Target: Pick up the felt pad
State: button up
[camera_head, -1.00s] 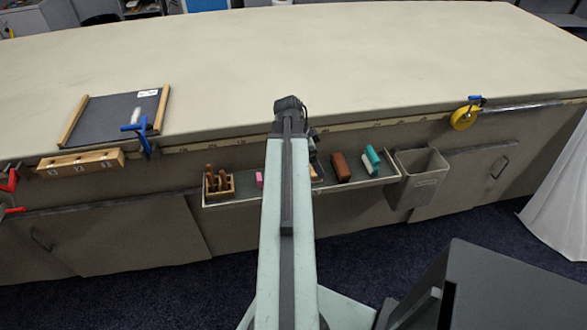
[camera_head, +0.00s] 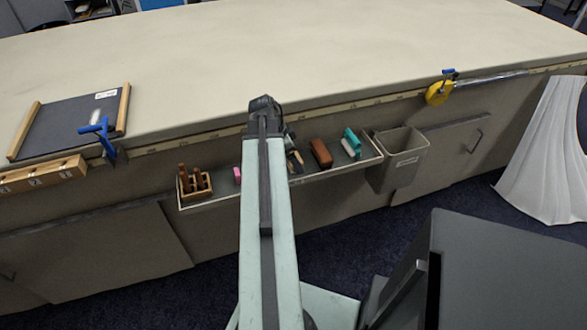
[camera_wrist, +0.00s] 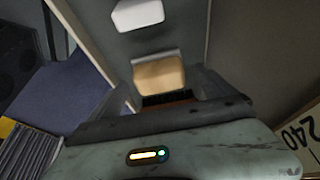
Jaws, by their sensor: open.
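In the wrist view a small tan block with a pale grey back edge (camera_wrist: 158,75) lies in the tray, just ahead of and between my fingers. It may be the felt pad, but I cannot tell for sure. My gripper (camera_wrist: 168,94) is open around empty space, with a dark-bristled brown piece (camera_wrist: 166,98) partly hidden at its base. A white block (camera_wrist: 138,14) lies farther up. In the head view my arm covers part of the tray, and a tan item (camera_head: 296,161) shows beside it. My gripper's fingertips are hidden there.
The shallow tray (camera_head: 221,203) hangs on the table's front. It holds a wooden tool block (camera_head: 195,186), a pink piece (camera_head: 238,175), a brown block (camera_head: 321,153) and a teal-and-white block (camera_head: 351,143). A grey bin (camera_head: 396,160) hangs at right. The tabletop (camera_head: 300,50) is mostly clear.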

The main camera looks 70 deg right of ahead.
jog(key=shift+x, duration=0.9)
jog(key=shift+r, duration=0.2)
jog(key=c, duration=1.5)
notch_tip(320, 180, up, 10)
jog(key=p, duration=1)
jog(key=shift+r, duration=0.2)
jog(key=shift+f, duration=0.1)
